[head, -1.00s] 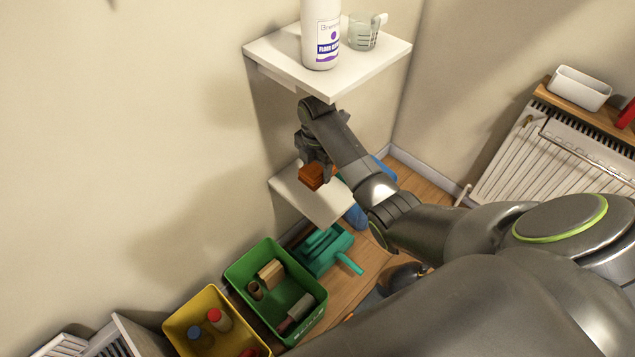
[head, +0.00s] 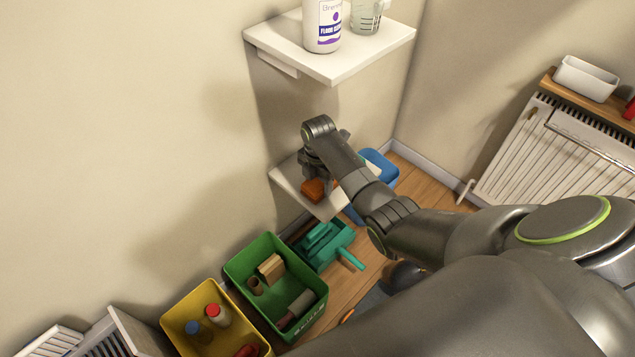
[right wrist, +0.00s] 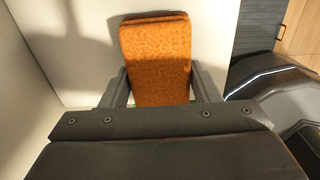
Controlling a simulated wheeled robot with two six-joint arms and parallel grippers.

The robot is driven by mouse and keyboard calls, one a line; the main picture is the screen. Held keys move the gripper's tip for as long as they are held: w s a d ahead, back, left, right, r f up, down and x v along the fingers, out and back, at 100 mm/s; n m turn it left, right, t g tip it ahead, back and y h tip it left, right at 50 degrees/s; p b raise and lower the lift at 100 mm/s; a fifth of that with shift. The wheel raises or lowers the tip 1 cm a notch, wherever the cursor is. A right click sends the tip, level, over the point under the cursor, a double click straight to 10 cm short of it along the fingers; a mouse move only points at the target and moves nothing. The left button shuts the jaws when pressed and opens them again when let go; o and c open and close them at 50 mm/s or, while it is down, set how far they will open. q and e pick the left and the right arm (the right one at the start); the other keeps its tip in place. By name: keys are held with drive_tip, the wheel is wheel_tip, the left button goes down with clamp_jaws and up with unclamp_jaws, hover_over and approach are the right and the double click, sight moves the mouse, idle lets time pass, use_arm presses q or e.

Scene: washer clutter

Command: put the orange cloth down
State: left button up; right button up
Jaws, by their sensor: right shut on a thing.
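The orange cloth (head: 313,190) is a folded pad at the lower white shelf (head: 327,207) in the head view. In the right wrist view the cloth (right wrist: 156,58) lies between the two fingers of my right gripper (right wrist: 160,88), with the pale shelf (right wrist: 215,30) behind it. My right gripper (head: 318,180) is shut on the cloth, low over the shelf. I cannot tell whether the cloth touches the shelf. My left gripper is not in view.
The upper shelf (head: 335,68) holds a white bottle (head: 322,25) and a clear measuring cup (head: 367,15). On the floor are a green crate (head: 240,268), a yellow crate (head: 175,322), a teal dustpan (head: 325,245) and a blue object (head: 381,165). A radiator (head: 545,150) stands right.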

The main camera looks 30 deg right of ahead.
sight(318, 181)
drive_tip(key=shift+w, duration=0.1)
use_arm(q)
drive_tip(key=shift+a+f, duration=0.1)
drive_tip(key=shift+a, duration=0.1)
use_arm(e)
drive_tip(key=o, duration=0.9)
drive_tip(key=shift+r, duration=0.4)
use_arm(q)
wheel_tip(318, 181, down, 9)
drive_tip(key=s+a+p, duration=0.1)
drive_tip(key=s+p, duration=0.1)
drive_tip(key=p, duration=0.1)
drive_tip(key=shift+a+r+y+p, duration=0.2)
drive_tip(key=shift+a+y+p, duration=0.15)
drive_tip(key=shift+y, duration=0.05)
use_arm(e)
wheel_tip(318, 181, up, 11)
drive_tip(key=shift+r, duration=0.15)
